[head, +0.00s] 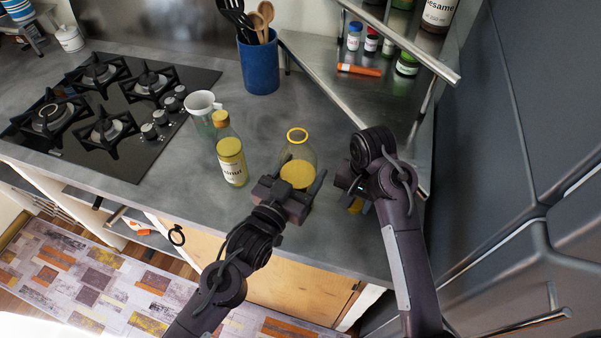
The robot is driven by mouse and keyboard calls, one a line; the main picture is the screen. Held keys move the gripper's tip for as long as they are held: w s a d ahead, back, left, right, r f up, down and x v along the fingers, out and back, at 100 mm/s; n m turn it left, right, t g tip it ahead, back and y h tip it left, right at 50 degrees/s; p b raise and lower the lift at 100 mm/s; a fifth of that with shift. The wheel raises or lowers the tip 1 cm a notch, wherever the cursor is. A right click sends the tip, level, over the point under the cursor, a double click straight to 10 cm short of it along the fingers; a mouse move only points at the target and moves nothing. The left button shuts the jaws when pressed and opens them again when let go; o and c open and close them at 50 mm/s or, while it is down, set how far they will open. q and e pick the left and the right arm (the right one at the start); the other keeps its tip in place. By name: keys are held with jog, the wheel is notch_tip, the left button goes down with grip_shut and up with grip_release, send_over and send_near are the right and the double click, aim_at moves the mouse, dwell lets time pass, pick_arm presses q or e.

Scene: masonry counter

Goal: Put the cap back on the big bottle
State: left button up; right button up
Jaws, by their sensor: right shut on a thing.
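The big bottle (300,154) is clear glass with a yellow ring at its uncapped mouth and yellow contents low inside. It stands upright near the counter's front edge. My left gripper (291,190) is at the bottle's lower front with its fingers spread to either side. I cannot tell whether they press on the glass. My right gripper (352,194) is to the right of the bottle, apart from it, pointing down low over the counter. It is shut on a small yellow thing, which looks like the cap (356,205), mostly hidden by the gripper.
A labelled bottle with a yellow-brown cap (231,160) and a pale cup-topped glass vessel (202,110) stand left of the big bottle. A blue utensil pot (259,66) is behind, a gas hob (160,112) left. A metal shelf (400,40) rises at back right.

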pick_arm(q)
jog(key=shift+s+r, duration=0.2)
jog(key=shift+s, duration=0.05)
pick_arm(e)
jog(key=shift+s, duration=0.2)
pick_arm(q)
jog(key=shift+f, duration=0.15)
jog(key=o, duration=1.4)
pick_arm(e)
jog(key=shift+r, duration=0.1)
jog(key=shift+r+p, duration=0.2)
jog(key=shift+p, duration=0.1)
notch_tip(320, 180, up, 4)
jog(key=p, duration=0.4)
jog(key=shift+r, duration=0.1)
pick_arm(q)
jog(key=v, duration=1.2)
